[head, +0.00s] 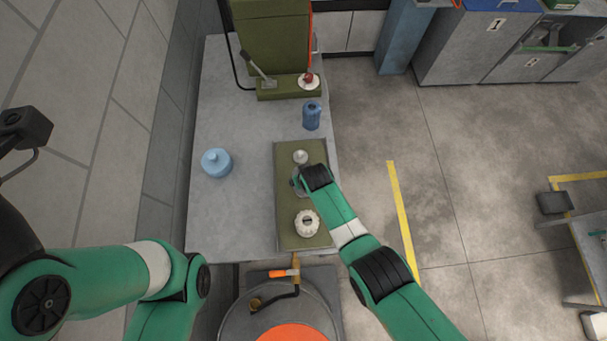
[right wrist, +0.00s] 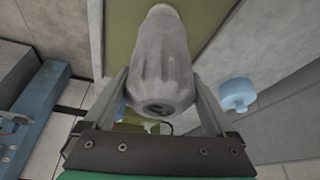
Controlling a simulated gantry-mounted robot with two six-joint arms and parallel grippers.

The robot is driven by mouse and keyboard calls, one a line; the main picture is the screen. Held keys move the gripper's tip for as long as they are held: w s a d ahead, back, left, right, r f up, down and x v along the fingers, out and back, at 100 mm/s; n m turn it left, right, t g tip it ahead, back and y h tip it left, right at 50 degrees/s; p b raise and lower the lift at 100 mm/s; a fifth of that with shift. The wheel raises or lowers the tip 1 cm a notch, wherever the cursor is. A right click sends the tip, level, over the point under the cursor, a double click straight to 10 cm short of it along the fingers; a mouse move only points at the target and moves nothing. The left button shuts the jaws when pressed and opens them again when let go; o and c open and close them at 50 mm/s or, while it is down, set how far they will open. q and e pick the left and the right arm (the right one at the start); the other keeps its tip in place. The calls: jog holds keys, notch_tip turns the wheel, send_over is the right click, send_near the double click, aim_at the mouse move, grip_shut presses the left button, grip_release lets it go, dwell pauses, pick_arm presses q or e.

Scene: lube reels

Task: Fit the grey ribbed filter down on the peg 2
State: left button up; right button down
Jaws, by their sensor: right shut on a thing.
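The grey ribbed filter (right wrist: 160,62) is between the two fingers of my right gripper (right wrist: 160,90) in the right wrist view, with a dark hole in its near end. My right gripper is shut on it. In the head view, my right gripper (head: 300,181) is over the middle of the olive board (head: 287,238), and the filter is mostly hidden there. A small pale round piece (head: 301,157) is on the board just beyond the gripper. The peg under or near the filter is hidden, so I cannot tell whether they touch. My left gripper is out of view.
A white ribbed filter (head: 307,223) is at the board's near end. A blue jug (head: 312,115) stands beyond the board, and a light blue can (head: 217,163) stands to its left. An olive machine (head: 272,40) is at the back.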

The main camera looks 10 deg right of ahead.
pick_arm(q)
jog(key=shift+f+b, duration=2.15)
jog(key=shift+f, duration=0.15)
pick_arm(e)
jog(key=shift+f, duration=2.25)
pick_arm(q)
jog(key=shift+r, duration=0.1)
pick_arm(e)
grip_release()
